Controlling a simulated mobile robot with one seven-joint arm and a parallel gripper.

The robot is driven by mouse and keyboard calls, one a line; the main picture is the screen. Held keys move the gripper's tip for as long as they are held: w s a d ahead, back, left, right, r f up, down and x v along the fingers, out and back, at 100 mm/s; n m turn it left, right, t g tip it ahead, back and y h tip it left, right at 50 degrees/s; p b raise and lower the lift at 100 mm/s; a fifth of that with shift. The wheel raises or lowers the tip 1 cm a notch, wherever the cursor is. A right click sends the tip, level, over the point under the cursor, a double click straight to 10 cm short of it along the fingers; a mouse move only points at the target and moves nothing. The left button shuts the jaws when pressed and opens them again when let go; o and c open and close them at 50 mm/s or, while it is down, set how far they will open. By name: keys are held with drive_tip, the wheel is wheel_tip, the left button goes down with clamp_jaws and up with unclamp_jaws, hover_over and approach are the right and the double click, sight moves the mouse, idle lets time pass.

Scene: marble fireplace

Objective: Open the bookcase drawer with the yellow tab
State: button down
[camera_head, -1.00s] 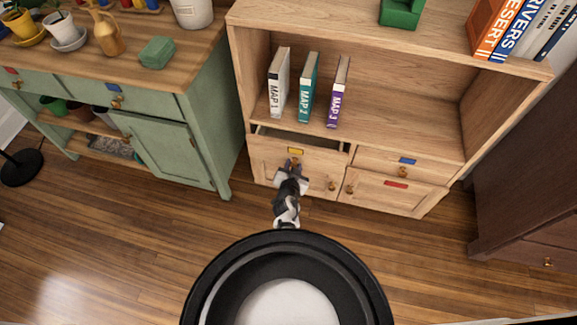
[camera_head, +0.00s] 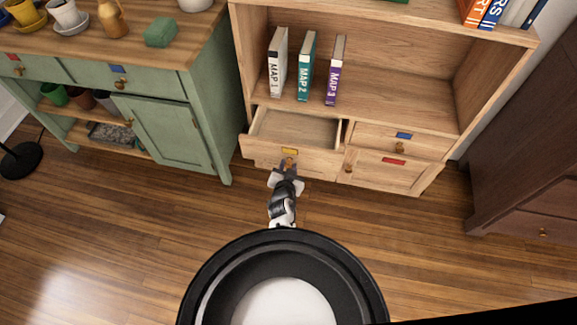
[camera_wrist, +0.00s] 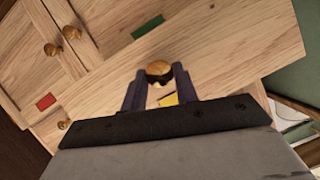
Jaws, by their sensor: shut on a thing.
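The wooden bookcase (camera_head: 262,75) stands ahead of me. Its upper left drawer (camera_head: 315,163), with the yellow tab (camera_head: 290,151), is pulled well out and its inside looks empty. My gripper (camera_head: 288,168) is at the front of that drawer, just below the tab. In the wrist view, my gripper (camera_wrist: 160,88) is shut on the drawer's round brass knob (camera_wrist: 158,68). The yellow tab (camera_wrist: 169,100) shows partly between the fingers.
The drawer at right has a blue tab (camera_head: 404,136) and the door below it a red tab (camera_head: 393,161). Three map books (camera_head: 305,68) stand on the shelf above. A green cabinet (camera_head: 165,135) is at left and a dark cabinet (camera_head: 525,170) at right. The floor in front is clear.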

drive_tip(key=shift+s, duration=0.15)
drive_tip(key=c, duration=1.1)
unclamp_jaws()
